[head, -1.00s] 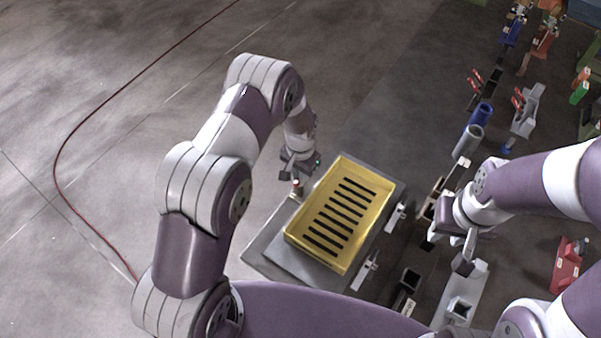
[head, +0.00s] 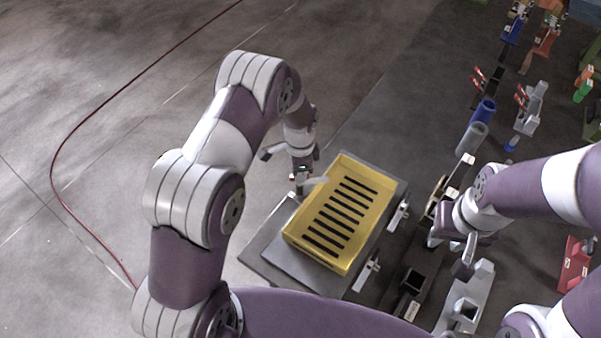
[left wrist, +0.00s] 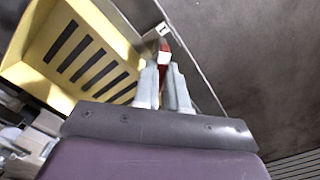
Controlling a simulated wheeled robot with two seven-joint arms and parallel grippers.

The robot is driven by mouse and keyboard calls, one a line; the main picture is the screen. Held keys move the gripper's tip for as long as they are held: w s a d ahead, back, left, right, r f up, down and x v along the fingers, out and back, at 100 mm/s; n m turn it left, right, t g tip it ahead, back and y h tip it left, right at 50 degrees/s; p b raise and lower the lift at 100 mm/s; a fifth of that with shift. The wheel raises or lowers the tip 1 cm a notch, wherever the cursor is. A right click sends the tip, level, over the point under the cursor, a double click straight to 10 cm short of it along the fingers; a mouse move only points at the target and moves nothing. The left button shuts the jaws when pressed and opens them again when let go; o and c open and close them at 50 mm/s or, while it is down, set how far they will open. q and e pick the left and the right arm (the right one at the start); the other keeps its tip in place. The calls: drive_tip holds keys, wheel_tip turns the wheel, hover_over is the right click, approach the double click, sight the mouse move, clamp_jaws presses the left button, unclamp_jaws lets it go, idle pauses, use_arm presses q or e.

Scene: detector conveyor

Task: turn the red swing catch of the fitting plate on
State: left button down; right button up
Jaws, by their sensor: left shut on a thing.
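The red swing catch (left wrist: 164,46) shows in the left wrist view as a small red piece between the fingertips of my left gripper (left wrist: 165,66). The gripper is shut on it and hides most of it. In the head view my left gripper (head: 301,184) points down at the left edge of the grey fitting plate (head: 268,238), beside the yellow tray; the catch is hard to make out there. My right gripper (head: 453,248) hangs over the fixtures right of the plate, its fingers apart and seemingly empty.
A yellow slotted tray (head: 291,237) lies on the plate, close to the left gripper; it also shows in the left wrist view (left wrist: 35,45). Several small fixtures, blue and grey cylinders (head: 472,137) and a red part (head: 574,262) stand right. Left floor is open, with a red cable.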

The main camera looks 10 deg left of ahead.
use_arm(q)
drive_tip(key=m+b, duration=0.1)
drive_tip(key=m, duration=0.3)
drive_tip(key=shift+w+r+m+b, duration=0.15)
drive_tip(key=shift+m+b, duration=0.15)
drive_tip(key=shift+m, duration=1.8)
drive_tip(key=c, duration=1.3)
unclamp_jaws()
drive_tip(key=shift+a, duration=0.1)
drive_tip(key=shift+o, duration=0.6)
drive_tip(key=shift+a, duration=0.1)
wheel_tip(320, 180, up, 13)
drive_tip(key=b, duration=0.2)
drive_tip(key=shift+f+b, duration=0.2)
drive_tip(key=shift+b, duration=0.15)
